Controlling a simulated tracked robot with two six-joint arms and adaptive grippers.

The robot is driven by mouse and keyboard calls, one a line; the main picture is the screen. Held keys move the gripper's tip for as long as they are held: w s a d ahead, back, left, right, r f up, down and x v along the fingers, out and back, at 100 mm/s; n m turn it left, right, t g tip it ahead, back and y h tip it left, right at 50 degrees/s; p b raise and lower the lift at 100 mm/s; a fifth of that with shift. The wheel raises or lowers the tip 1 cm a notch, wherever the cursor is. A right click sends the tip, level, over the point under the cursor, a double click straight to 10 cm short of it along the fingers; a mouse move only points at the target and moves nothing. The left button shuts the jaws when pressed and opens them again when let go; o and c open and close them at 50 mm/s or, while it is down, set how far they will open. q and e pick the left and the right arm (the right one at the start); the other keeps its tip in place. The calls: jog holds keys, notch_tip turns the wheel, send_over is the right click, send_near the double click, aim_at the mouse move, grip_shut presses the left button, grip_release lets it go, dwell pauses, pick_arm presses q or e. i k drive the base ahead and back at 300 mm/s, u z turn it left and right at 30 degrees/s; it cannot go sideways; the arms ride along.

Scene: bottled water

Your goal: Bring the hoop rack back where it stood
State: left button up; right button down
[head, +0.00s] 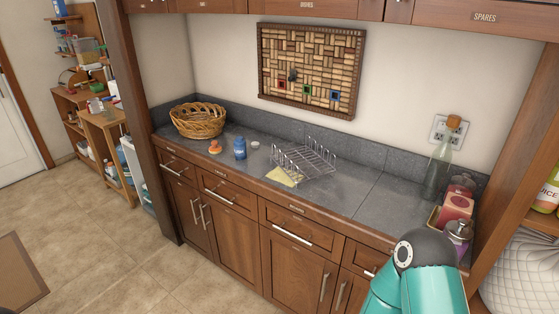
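The hoop rack (304,165), a silver wire rack with upright loops, stands empty on the grey tiled counter (345,190), near the middle and close to the front edge. A yellow cloth or sponge (284,177) lies at its front left, close to or partly under it. Neither of my grippers shows in the head view. Only a teal and dark link of my own arm shows at the bottom right, in front of the counter.
A wicker basket (198,120), an orange item (215,147), a blue jar (240,148) and a small white item (255,145) stand left of the rack. A glass bottle (437,172), a pink container (457,206) and a purple jar (458,233) stand at the right end. Counter right of the rack is clear.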

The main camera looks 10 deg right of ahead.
aim_at(306, 146)
jog(key=z, duration=0.35)
jog(key=i, duration=1)
jog(key=u, duration=0.4)
